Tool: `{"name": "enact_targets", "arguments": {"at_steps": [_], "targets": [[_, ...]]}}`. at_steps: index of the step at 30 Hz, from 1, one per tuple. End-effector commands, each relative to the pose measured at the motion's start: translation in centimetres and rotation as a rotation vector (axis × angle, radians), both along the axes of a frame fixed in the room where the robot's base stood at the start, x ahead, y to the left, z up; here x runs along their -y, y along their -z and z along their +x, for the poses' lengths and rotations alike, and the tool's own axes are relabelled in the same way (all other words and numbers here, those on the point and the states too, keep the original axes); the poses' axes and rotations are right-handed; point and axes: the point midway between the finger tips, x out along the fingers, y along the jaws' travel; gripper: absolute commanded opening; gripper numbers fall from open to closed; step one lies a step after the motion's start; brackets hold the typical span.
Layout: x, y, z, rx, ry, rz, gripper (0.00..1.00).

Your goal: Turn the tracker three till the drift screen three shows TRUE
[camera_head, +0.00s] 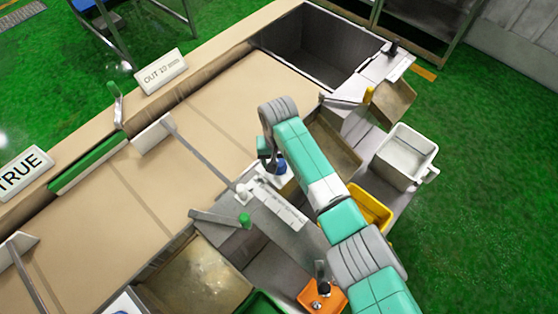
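Another sign (24,172) at the left reads "TRUE". I see no number on either, so I cannot tell which is drift screen three. A crank-like handle (117,104) stands between the signs. A dark blue knob-like part (278,164) shows beside my wrist, over a pale plate. My gripper (271,166) is there, mostly hidden by my arm; its fingers and any contact are not clear.
A thin bar with a white ball end (243,191) crosses the tan belt (215,120). A green-knobbed lever (244,220) is nearer. A white bin (404,156), a yellow bin (372,208) and an orange box (321,298) surround my arm. A deep grey trough (310,45) lies at the back.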

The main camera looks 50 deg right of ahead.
Motion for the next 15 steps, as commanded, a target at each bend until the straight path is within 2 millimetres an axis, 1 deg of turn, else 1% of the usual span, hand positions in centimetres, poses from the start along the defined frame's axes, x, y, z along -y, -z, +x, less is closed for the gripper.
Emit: {"name": "enact_targets", "arguments": {"at_steps": [3,10,11,15], "targets": [[0.03,0.74,0.01,0.001,0.0,-0.001,0.6],[0.01,0.81,0.03,0.001,0.0,-0.001,0.6],[0.01,0.81,0.03,0.001,0.0,-0.001,0.56],[0.01,0.8,0.03,0.001,0.0,-0.001,0.29]]}}
